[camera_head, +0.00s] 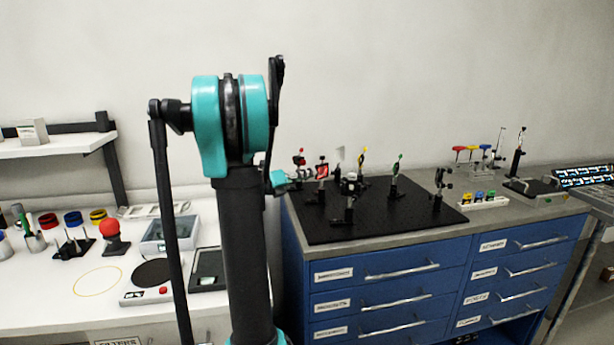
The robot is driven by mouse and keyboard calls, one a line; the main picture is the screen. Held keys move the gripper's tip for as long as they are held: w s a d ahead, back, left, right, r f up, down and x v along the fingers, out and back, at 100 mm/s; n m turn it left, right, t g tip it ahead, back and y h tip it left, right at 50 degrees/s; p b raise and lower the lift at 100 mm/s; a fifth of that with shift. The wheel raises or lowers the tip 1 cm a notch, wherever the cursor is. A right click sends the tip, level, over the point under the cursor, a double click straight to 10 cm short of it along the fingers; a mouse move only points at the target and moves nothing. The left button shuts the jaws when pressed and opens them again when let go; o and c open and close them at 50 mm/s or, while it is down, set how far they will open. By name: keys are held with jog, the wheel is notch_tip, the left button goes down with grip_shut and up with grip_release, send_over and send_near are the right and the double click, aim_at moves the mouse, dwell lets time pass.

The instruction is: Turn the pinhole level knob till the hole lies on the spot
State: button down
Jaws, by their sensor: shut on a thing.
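A black breadboard (395,225) lies on top of the blue drawer cabinet and carries several small optics on posts. A red-marked mount (322,171) stands at its back left; I cannot tell for sure that it is the pinhole mount. My gripper (308,173) shows small beyond my arm, level with this mount and at its left side. It is shut on a small part there, which looks to be the mount's knob, but the fingers cover it. The hole and the light spot are too small to make out.
A dark mount (350,188) stands close in front, right of my gripper. Posts with a yellow top (363,158) and a green top (396,175) stand further right. The breadboard's front is clear. A white bench (60,300) with instruments is at left.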

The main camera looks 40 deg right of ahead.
jog(key=shift+d, duration=0.1)
jog(key=c, duration=1.5)
grip_release()
jog(key=a, duration=0.4)
jog(key=w+a, duration=0.1)
jog(key=a, duration=0.7)
jog(key=shift+w, duration=0.2)
